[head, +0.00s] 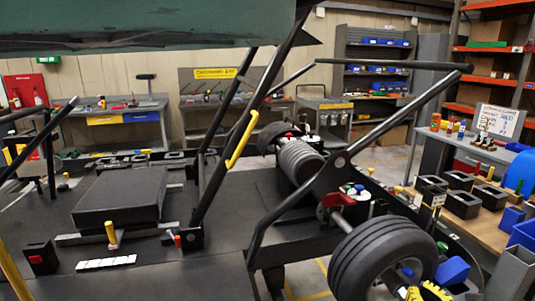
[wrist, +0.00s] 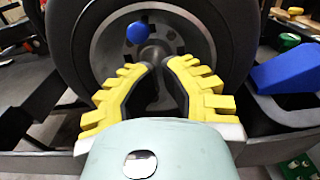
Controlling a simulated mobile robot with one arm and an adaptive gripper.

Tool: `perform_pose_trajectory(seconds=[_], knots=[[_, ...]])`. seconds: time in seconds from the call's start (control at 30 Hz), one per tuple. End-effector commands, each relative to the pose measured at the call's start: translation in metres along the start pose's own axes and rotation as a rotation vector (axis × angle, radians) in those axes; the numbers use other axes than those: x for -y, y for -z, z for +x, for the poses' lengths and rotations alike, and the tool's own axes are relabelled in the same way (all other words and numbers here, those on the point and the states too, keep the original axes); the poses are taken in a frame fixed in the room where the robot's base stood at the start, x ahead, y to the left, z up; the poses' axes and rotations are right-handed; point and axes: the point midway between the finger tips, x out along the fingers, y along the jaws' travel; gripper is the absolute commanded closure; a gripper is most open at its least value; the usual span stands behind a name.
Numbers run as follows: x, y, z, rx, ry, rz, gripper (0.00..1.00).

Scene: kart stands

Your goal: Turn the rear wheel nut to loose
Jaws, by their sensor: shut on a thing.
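The rear wheel (head: 385,255) stands at the lower right of the head view, a black tyre with a grey rim. It fills the upper middle of the wrist view (wrist: 80,50). The wheel nut (wrist: 152,54) is a dark round part at the hub centre, mostly hidden by my fingertips. A blue knob (wrist: 137,32) sits just above and left of it; it also shows in the head view (head: 406,271). My gripper (wrist: 155,72), with yellow ridged fingers, faces the hub and is closed on the nut. Its yellow fingers show at the head view's bottom edge (head: 425,292).
A blue angled block (wrist: 290,68) in a dark tray lies right of the wheel. A kart frame bar (head: 290,190) rises left of the wheel. A workbench (head: 485,195) with black bins stands at the right. Bare floor (head: 395,160) shows behind the kart.

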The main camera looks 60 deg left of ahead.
Motion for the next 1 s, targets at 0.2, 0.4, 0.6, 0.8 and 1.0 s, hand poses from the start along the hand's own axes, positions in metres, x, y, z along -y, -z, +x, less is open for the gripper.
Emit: perform_pose_trajectory(seconds=[0.2,0.4,0.6,0.8,1.0], knots=[[-0.0031,0.0019,0.0030,-0.004,-0.006,0.000,1.00],[-0.0039,0.0034,0.0032,-0.005,-0.006,0.000,1.00],[-0.0047,0.0036,0.0033,-0.007,-0.006,0.000,1.00],[-0.0073,0.0026,0.0037,-0.008,-0.007,0.001,1.00],[-0.0122,0.0009,0.0041,-0.006,-0.009,0.003,1.00]])
